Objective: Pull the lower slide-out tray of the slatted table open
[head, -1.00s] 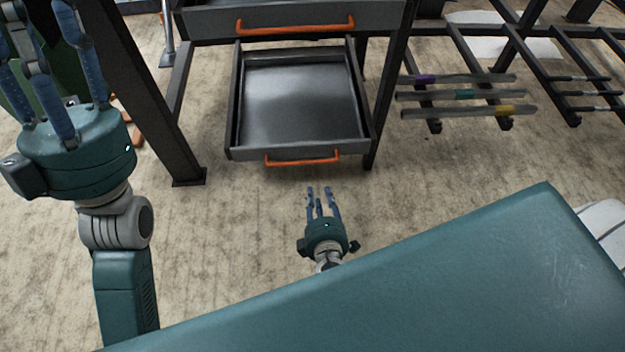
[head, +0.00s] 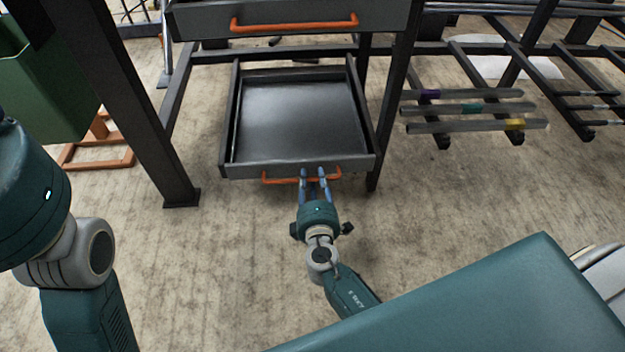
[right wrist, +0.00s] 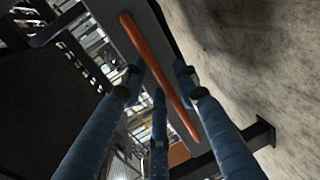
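The lower slide-out tray (head: 295,166), a grey metal drawer with an empty dark floor, stands well out from the slatted table's frame (head: 150,130). Its orange bar handle (head: 275,180) runs along the front; the handle also crosses the right wrist view (right wrist: 155,70). My right gripper (head: 314,172) is at this handle. Its blue fingers lie on both sides of the bar in the right wrist view (right wrist: 157,78), with gaps showing, so it looks open. Of my left gripper, only the teal base (head: 30,205) shows at the left edge; its fingers are outside the picture.
An upper drawer (head: 200,20) with an orange handle (head: 295,24) sits above the tray. Dark table legs flank the tray. Several grey rods (head: 470,110) with coloured bands lie on slats at right. A green bin (head: 45,90) stands at left. The floor before the tray is clear.

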